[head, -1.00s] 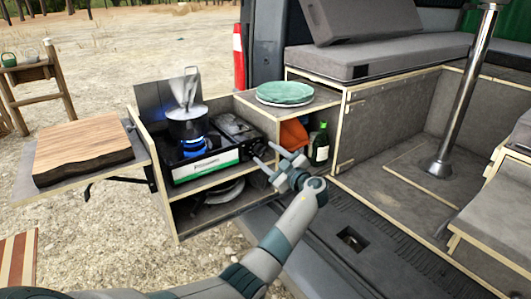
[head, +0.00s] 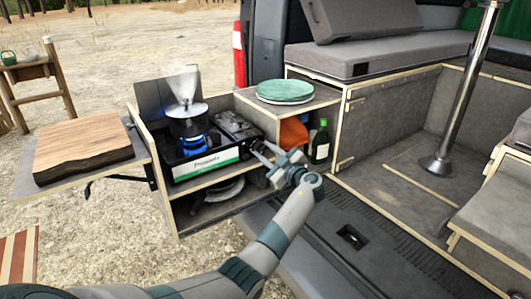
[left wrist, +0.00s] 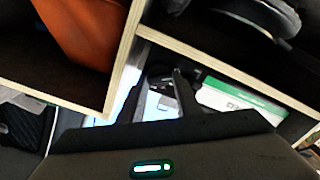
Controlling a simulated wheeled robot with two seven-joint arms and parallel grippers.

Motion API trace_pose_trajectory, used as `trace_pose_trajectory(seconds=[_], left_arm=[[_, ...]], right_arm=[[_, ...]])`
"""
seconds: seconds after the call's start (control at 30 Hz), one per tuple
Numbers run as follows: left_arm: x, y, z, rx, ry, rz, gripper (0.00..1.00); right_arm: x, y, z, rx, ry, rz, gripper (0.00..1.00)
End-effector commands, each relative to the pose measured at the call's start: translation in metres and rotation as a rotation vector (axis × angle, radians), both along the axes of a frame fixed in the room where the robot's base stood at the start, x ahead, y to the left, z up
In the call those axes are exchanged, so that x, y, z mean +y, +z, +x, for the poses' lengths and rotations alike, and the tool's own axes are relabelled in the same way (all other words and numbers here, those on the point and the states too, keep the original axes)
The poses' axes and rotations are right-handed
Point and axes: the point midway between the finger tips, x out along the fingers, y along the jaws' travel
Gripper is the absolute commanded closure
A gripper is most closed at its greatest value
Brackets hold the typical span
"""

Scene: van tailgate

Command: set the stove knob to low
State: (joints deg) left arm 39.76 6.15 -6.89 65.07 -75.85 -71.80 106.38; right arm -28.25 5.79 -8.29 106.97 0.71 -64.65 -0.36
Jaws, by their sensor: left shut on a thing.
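The camp stove (head: 207,163) sits on the upper shelf of the pull-out kitchen box, with a white and green label on its front. It also shows in the left wrist view (left wrist: 240,100), with its label at right. In the left wrist view the fingers (left wrist: 166,92) reach in at the stove end. The knob's setting cannot be read. My right gripper is not in view.
A wooden partition (left wrist: 122,65) stands close beside the gripper, with an orange item (head: 294,133) and a green bottle (head: 320,143) beyond it. A plate (head: 285,91) lies on top. A pan (head: 222,190) is on the lower shelf. A cutting board (head: 82,146) is at left.

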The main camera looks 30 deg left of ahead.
Motion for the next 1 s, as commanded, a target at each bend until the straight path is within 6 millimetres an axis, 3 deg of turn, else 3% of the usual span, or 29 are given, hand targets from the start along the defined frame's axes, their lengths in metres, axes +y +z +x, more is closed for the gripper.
trace_pose_trajectory(seconds=[0.27, 0.73, 1.0], left_arm=[[0.000, -0.002, 0.000, 0.079, 0.000, 0.033, 0.92], [-0.001, -0.003, 0.001, 0.387, 0.001, 0.160, 0.92], [-0.001, -0.001, 0.002, 0.607, 0.000, 0.250, 0.92]], right_arm=[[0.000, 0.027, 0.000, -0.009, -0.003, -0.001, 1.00], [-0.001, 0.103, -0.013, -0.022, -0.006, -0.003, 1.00], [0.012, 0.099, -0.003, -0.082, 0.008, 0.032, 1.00]])
